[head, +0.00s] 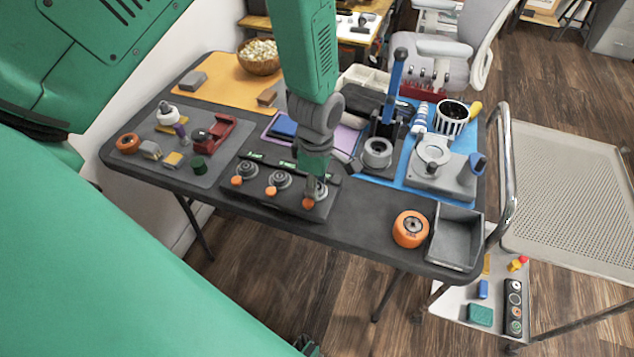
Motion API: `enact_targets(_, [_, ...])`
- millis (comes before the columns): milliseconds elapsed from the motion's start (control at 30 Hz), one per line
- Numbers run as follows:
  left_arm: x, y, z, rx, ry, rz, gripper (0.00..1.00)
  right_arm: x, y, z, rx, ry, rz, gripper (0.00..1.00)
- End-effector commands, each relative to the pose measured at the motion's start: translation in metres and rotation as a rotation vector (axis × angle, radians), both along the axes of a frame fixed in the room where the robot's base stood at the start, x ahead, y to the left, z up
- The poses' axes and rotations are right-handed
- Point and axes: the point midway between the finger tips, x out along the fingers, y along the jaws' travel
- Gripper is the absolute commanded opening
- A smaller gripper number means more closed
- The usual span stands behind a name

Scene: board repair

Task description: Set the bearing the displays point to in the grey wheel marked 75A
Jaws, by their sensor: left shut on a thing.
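A black board (262,203) on the near table edge carries small green displays (288,165) and a row of stations with orange knobs. Round metal bearings show at its left (246,171) and middle (279,181) stations. My left gripper (317,188) points down at the right-hand station, shut on what looks like a bearing there; fingers hide most of it. A grey wheel (378,152) sits under the blue-handled press (396,85). Its marking and the display readings are too small to read. My right gripper is not in view.
An orange wheel (410,229) and an empty grey bin (455,240) stand at the right front. A grey fixture (440,172) and a blue mat are behind them. A mat with small parts (170,148) lies left. The dark table strip before the press is clear.

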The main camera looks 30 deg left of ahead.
Motion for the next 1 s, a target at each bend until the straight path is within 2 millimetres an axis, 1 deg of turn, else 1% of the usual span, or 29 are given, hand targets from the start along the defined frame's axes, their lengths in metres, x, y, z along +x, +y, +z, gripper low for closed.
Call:
enact_targets(167, [0.000, 0.000, 0.007, 0.000, -0.001, 0.000, 0.13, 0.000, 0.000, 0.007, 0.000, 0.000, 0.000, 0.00])
enact_targets(800, [0.000, 0.000, 0.047, 0.000, -0.001, 0.000, 0.13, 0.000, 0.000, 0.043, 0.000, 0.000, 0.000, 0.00])
enact_targets(1000, [0.000, 0.000, 0.051, 0.000, -0.001, 0.000, 0.13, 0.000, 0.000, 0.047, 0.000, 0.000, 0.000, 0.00])
